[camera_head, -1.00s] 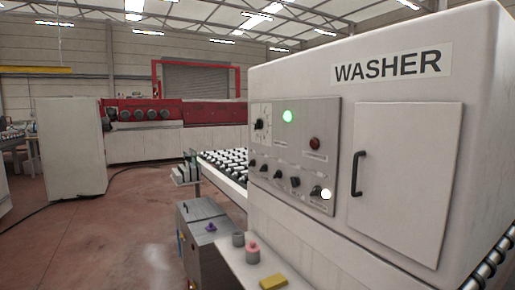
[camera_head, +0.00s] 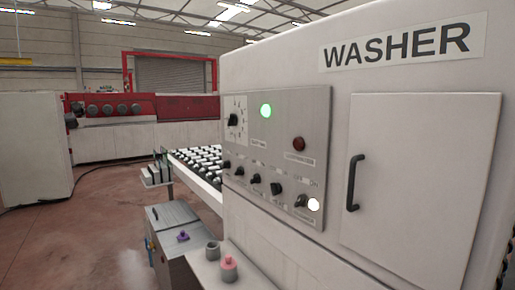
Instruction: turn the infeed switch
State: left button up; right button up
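The washer's grey control panel (camera_head: 277,150) faces me on the white machine. It has a round dial (camera_head: 233,119) at the upper left, a lit green lamp (camera_head: 265,111) and a dark red button or lamp (camera_head: 298,144). Along its lower part runs a row of several small black knobs, one of them near the middle (camera_head: 256,178). The rightmost switch (camera_head: 301,201) sits beside a glowing white lamp (camera_head: 313,204). The small labels are too blurred for me to tell which one is the infeed switch. Neither gripper is in view.
A cabinet door with a black handle (camera_head: 354,183) is right of the panel. A ledge below holds a pink-topped weight-like object (camera_head: 229,268) and a grey one (camera_head: 212,251). A roller conveyor (camera_head: 200,163) lies behind. Open floor (camera_head: 95,235) is at left.

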aim_at(226, 164)
jog(key=u, duration=0.4)
jog(key=k, duration=0.95)
jog(key=u, duration=1.2)
jog(key=i, duration=1.8)
jog(key=z, duration=0.6)
jog(key=i, duration=0.8)
jog(key=z, duration=1.6)
jog(key=i, duration=0.65)
jog(key=z, duration=0.55)
